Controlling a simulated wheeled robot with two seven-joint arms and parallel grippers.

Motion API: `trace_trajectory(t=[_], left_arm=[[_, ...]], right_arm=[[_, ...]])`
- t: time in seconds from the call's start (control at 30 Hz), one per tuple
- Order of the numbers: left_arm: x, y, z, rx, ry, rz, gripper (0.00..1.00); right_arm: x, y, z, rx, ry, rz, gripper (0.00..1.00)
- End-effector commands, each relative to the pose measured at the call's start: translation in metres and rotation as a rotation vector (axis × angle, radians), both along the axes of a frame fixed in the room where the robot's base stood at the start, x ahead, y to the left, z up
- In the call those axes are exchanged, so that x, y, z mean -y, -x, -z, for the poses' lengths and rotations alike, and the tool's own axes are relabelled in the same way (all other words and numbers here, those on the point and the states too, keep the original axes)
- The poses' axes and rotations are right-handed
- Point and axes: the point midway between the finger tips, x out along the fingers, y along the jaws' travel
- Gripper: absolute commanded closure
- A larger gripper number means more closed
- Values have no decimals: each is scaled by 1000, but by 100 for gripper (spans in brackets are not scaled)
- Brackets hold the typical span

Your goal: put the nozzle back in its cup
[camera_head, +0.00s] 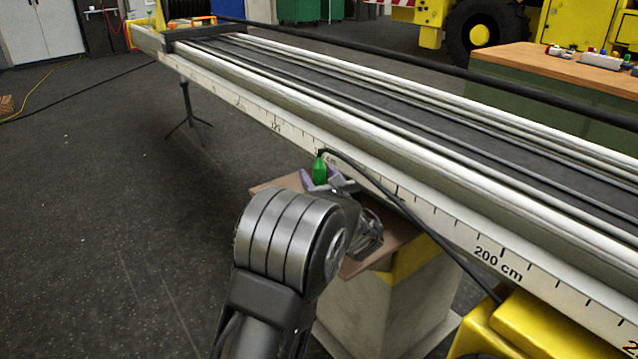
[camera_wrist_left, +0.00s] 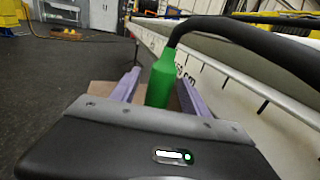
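The nozzle (camera_head: 319,170) is a green, bottle-shaped piece with a black hose (camera_head: 400,211) leaving its top. It stands roughly upright above a small brown-topped stand (camera_head: 375,257), close to the boom's scale. My left gripper (camera_head: 325,180) is around the nozzle. In the left wrist view the nozzle (camera_wrist_left: 160,80) is between two purple fingers (camera_wrist_left: 160,88), with a visible gap on each side. The nozzle's lower end is hidden by my gripper. I cannot make out the cup, nor whether the nozzle sits in it. My right gripper is out of view.
The long boom (camera_head: 430,150) with a centimetre scale runs from far left to lower right, just behind the stand. A yellow part (camera_head: 545,325) is at lower right. A tripod leg (camera_head: 187,120) stands under the boom.

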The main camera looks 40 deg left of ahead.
Motion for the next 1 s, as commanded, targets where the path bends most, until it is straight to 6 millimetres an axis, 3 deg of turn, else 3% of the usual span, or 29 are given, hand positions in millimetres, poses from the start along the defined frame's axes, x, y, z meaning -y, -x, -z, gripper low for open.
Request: trace_trajectory(t=[0.63, 1.0], left_arm=[[0, 0, 0, 0, 0, 0, 100], [0, 0, 0, 1, -1, 0, 100]], right_arm=[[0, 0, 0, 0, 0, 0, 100], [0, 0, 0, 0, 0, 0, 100]])
